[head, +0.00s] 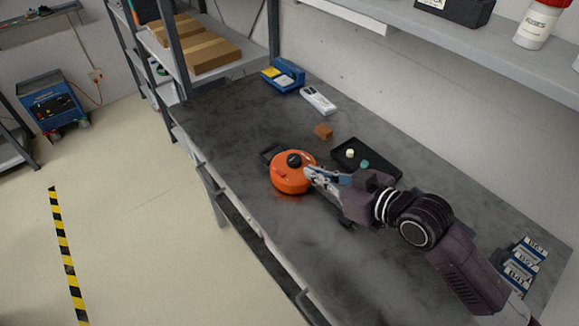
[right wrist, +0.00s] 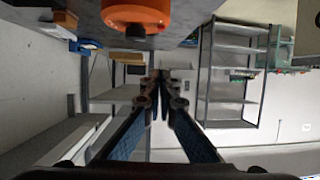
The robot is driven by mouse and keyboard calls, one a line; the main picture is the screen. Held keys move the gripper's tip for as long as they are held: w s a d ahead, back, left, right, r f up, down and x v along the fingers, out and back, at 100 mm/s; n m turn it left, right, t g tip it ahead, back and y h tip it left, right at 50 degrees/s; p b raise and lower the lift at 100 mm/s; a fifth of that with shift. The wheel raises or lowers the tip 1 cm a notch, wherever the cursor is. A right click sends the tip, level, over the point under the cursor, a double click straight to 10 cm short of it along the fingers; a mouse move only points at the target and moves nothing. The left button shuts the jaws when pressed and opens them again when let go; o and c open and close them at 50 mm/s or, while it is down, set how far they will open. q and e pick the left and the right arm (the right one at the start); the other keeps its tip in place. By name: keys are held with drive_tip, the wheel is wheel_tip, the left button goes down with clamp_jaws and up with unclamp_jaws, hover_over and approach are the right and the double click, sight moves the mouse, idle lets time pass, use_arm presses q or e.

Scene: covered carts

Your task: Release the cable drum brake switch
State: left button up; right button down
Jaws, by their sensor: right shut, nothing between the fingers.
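An orange cable drum (head: 291,175) with a black knob on top sits on the dark workbench (head: 240,150). In the right wrist view the drum (right wrist: 137,12) shows at the top edge, with a small dark part (right wrist: 135,32) on its side. I cannot tell whether that part is the brake switch. My right gripper (head: 311,173) is at the drum's right side. Its fingers (right wrist: 160,76) are shut and empty. I cannot tell from the head view whether the fingertips touch the drum. My left gripper is not in view.
A black tray (head: 385,172) with small items lies behind my right arm. Blue-white boxes (head: 519,268) are at the right. The bench's front left is clear.

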drive_tip(key=p, duration=0.2)
hover_over(280, 172)
drive_tip(key=s+d, duration=0.2)
drive_tip(key=f, duration=0.3)
drive_tip(key=shift+s+f, duration=0.2)
wheel_tip(280, 172, down, 3)
drive_tip(key=shift+d+f+p, duration=0.1)
drive_tip(key=shift+f+p, duration=0.1)
drive_tip(key=shift+p, duration=0.35)
drive_tip(key=shift+s+d+f, duration=0.1)
drive_tip(key=shift+f, duration=0.4)
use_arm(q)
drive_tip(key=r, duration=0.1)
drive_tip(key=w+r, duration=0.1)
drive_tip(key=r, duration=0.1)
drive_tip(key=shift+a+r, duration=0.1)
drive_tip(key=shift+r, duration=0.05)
use_arm(e)
drive_tip(key=shift+s+f+b, duration=0.1)
drive_tip(key=shift+f+b, duration=0.4)
use_arm(q)
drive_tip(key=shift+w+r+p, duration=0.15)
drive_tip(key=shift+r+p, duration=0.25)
drive_tip(key=shift+p, duration=0.55)
use_arm(e)
drive_tip(key=shift+r, duration=0.95)
